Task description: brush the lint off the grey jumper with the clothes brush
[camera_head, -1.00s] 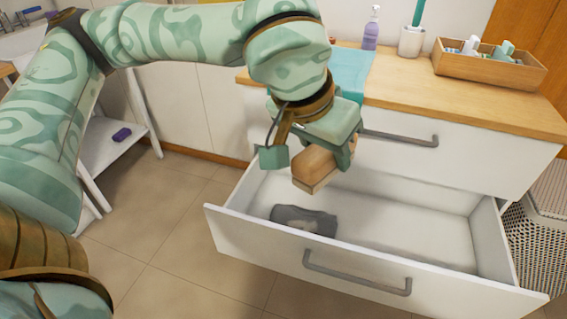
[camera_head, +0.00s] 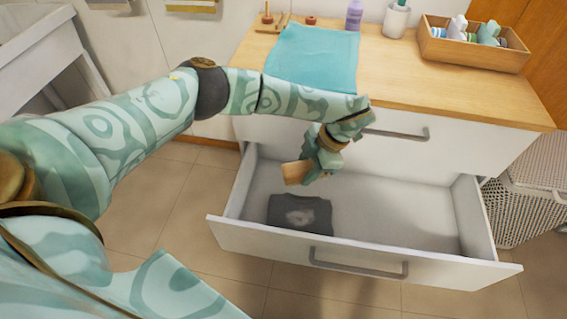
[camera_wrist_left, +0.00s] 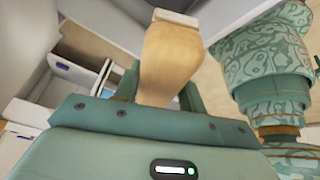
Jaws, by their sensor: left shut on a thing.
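The grey jumper (camera_head: 300,214) lies folded at the left end of the open drawer, with a paler patch of lint in its middle. My left gripper (camera_head: 313,170) is shut on the wooden clothes brush (camera_head: 297,172). It holds the brush above the drawer, just behind the jumper and apart from it. In the left wrist view the brush (camera_wrist_left: 168,62) stands out between the fingers. My right gripper is not in view.
The white drawer (camera_head: 440,259) is pulled out, and its right part is empty. On the wooden top (camera_head: 400,85) lie a turquoise cloth (camera_head: 313,58) and a wooden box (camera_head: 470,50) of bottles. A purple bottle (camera_head: 354,15) stands at the back. A woven basket (camera_head: 530,190) is at the right.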

